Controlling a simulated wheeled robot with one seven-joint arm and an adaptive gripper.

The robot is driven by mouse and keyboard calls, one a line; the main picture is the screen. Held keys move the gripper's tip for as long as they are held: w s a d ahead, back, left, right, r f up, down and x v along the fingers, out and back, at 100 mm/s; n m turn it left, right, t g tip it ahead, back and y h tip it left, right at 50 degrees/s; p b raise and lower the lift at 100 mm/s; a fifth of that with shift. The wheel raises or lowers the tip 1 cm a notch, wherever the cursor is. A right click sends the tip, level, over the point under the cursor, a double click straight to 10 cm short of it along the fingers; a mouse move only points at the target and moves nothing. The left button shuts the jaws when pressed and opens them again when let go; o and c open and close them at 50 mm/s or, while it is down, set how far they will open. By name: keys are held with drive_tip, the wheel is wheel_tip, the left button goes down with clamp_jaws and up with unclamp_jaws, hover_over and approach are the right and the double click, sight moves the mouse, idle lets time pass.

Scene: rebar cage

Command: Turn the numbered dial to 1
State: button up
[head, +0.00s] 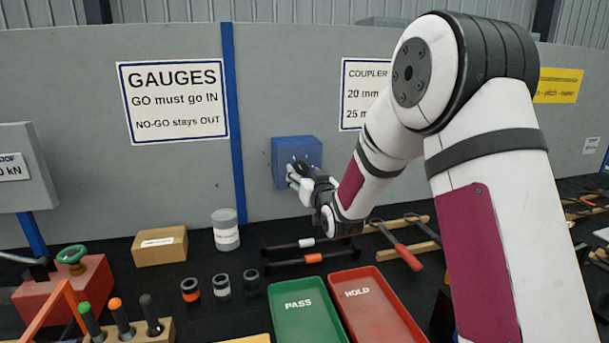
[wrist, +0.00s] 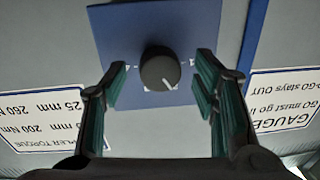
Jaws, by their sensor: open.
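The numbered dial is a dark round knob (wrist: 160,70) on a blue square plate (head: 292,152) fixed to the grey wall panel. In the wrist view the plate (wrist: 185,20) shows behind the knob, with small white marks around it that are partly hidden and too small to read. A light pointer line on the knob points down and slightly right in that view. My gripper (wrist: 160,98) is open, with one finger on each side of the knob and gaps on both sides. In the head view my gripper (head: 297,176) is in front of the plate and hides the knob.
A green PASS tray (head: 306,312) and a red HOLD tray (head: 376,305) lie on the black bench below. A blue post (head: 234,120) runs beside the plate.

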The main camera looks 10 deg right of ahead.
drive_tip(key=shift+w, duration=0.15)
drive_tip(key=shift+c, duration=0.3)
drive_tip(key=c, duration=1.1)
drive_tip(key=n+b, duration=0.5)
drive_tip(key=shift+n, duration=0.4)
drive_tip(key=n+b, duration=0.5)
drive_tip(key=shift+r+n+g+h, duration=0.15)
drive_tip(key=shift+n+g+h, duration=0.15)
drive_tip(key=shift+d+b, duration=0.1)
drive_tip(key=shift+b, duration=0.2)
